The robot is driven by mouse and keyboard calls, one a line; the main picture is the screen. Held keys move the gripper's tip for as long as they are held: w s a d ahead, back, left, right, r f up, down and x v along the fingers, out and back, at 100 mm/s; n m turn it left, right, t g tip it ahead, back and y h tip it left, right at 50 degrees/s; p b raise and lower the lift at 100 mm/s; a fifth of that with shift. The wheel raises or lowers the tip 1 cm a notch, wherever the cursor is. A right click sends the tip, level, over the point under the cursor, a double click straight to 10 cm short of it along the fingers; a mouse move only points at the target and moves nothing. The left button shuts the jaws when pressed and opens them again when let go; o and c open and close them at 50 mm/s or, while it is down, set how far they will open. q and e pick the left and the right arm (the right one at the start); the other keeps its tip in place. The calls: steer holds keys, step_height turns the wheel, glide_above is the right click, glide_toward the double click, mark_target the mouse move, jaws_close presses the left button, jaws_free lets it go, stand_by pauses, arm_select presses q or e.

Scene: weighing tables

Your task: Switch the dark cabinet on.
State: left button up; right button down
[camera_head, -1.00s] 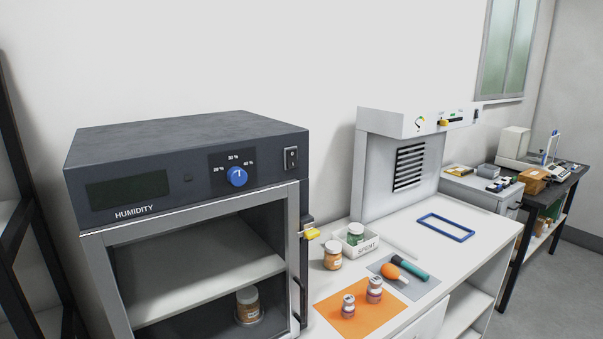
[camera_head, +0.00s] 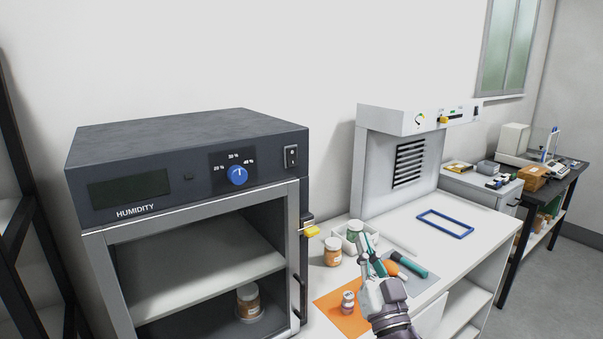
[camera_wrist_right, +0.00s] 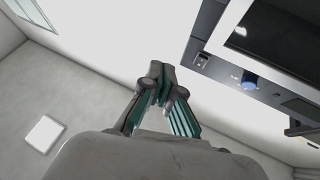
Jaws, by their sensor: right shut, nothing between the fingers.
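The dark cabinet (camera_head: 120,155) stands at the left in the head view, with HUMIDITY printed under a dark, blank display (camera_head: 128,191). A black rocker switch (camera_head: 291,157) sits at the right end of its front panel, and a blue dial (camera_head: 237,175) is left of it. In the right wrist view the switch (camera_wrist_right: 202,61) and dial (camera_wrist_right: 249,84) show at the upper right. My right gripper (camera_head: 367,247) is shut and empty, over the bench right of and below the switch, apart from it. It also shows in the wrist view (camera_wrist_right: 160,72). My left gripper is not in view.
Jars (camera_head: 333,252), an orange mat (camera_head: 335,311) and a teal-handled tool (camera_head: 411,265) lie on the white bench. A white hood (camera_head: 385,150) stands behind. The wall area above the bench is clear.

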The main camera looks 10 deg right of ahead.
mark_target(293, 158)
steer(key=w+a+r+n+y, duration=0.1)
steer(key=a+r+n+y, duration=0.4)
steer(key=y, duration=0.4)
steer(key=shift+r+n+y, duration=0.25)
steer(key=shift+n+y, duration=0.05)
steer(key=shift+n, duration=0.4)
steer(key=shift+w, duration=0.15)
steer(key=x, duration=0.4)
steer(key=p+x, duration=0.1)
steer(key=x, duration=0.3)
steer(key=w+f+p+x, duration=0.1)
steer(key=x, duration=0.2)
steer(key=shift+w+a+r, duration=0.1)
steer(key=shift+w+a, duration=0.1)
steer(key=shift+a, duration=0.1)
steer(key=shift+w+a, duration=0.25)
steer(key=shift+w, duration=0.5)
steer(key=shift+s, duration=0.1)
